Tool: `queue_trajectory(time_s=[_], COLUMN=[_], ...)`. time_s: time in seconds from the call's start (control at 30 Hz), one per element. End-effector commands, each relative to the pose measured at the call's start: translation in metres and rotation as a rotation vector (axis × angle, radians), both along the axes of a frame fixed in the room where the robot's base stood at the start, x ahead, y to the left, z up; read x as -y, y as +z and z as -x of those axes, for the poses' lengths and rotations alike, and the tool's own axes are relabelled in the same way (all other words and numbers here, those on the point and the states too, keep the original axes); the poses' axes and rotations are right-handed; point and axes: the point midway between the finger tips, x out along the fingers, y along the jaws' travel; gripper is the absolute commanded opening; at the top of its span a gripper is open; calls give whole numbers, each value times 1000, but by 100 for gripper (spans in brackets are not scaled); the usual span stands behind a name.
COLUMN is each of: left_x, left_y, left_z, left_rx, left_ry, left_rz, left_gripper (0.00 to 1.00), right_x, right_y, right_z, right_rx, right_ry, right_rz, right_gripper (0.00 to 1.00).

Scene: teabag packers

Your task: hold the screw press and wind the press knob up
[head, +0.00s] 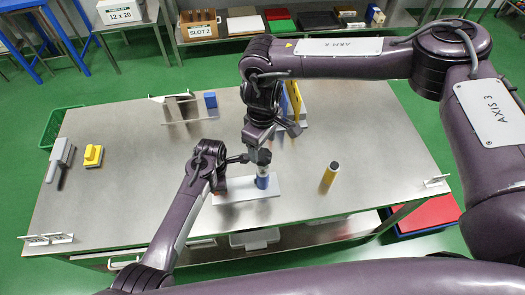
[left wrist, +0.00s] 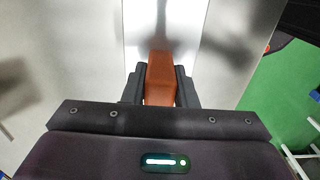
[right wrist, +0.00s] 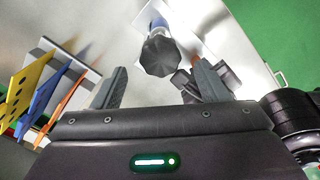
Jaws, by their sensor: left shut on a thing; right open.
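The screw press has a white base plate (head: 240,192), a blue body (head: 262,182) and an orange-brown grip block (left wrist: 160,78). It stands near the table's front edge. My left gripper (head: 222,176) is shut on the grip block, one finger on each side. The dark, faceted press knob (right wrist: 160,56) tops the blue body (right wrist: 158,20). My right gripper (head: 262,150) is over the press with its fingers apart; in the right wrist view the knob lies between and slightly beyond the fingertips. I see no contact. The arm partly hides the knob in the head view.
A yellow block (head: 93,156) and a grey tool (head: 60,158) lie at left. A rack with coloured panels (right wrist: 50,95) is close to my right gripper. A blue block (head: 210,100) stands behind.

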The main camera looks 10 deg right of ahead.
Motion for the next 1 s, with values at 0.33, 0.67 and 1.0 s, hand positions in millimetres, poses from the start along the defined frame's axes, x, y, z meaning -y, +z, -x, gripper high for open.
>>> queue_trajectory(time_s=[0.33,0.67,1.0], left_x=[0,0,0], left_y=[0,0,0], left_z=[0,0,0], left_rx=[-1,-1,-1], left_ry=[0,0,0], left_rz=[0,-1,-1], left_gripper=[0,0,0], right_x=[0,0,0], right_y=[-40,-42,-41], right_z=[0,0,0], right_rx=[0,0,-1], right_ry=[2,2,2], right_rz=[0,0,-1], right_gripper=[67,64,23])
